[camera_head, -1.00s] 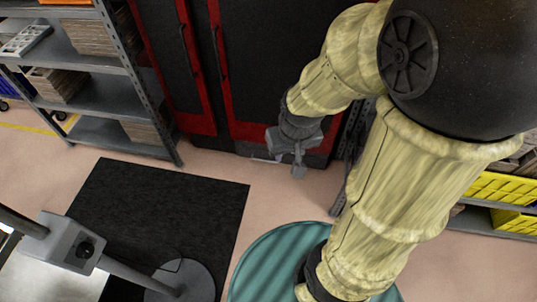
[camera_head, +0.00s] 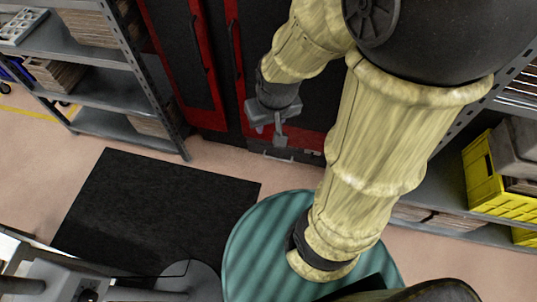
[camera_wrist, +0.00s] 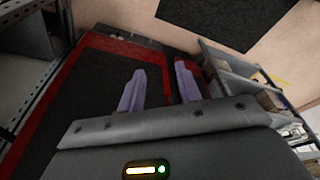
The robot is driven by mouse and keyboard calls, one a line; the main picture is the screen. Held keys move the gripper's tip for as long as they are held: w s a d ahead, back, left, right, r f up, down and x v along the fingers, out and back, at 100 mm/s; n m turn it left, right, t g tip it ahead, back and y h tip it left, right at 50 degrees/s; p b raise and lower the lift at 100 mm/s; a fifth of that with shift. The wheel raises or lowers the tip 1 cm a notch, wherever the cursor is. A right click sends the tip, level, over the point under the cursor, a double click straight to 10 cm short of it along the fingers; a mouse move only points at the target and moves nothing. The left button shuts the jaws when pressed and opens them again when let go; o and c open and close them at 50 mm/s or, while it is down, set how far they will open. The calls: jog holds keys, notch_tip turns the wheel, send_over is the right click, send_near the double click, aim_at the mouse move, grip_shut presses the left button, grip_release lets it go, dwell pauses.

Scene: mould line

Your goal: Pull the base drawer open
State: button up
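The base drawer (camera_head: 262,149) is a low dark front at the foot of a black cabinet with red edging. A pale handle (camera_head: 285,158) shows on it, and the drawer looks shut. My gripper (camera_head: 279,140) points down in front of the cabinet, just above the handle in the picture. Contact cannot be told there. In the wrist view my gripper (camera_wrist: 160,85) has its two purple-grey fingers apart with nothing between them. A dark strip at the cabinet's foot (camera_wrist: 128,35), likely the drawer, lies beyond the fingers. The handle is not clear in that view.
A grey shelf rack (camera_head: 105,90) with cardboard boxes stands left of the cabinet. A black mat (camera_head: 150,215) lies on the floor in front. A yellow crate (camera_head: 487,180) sits on a rack at the right. Pink floor (camera_head: 225,160) lies bare between mat and cabinet.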

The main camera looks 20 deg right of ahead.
jog(key=shift+w, duration=0.35)
jog(key=shift+s, duration=0.1)
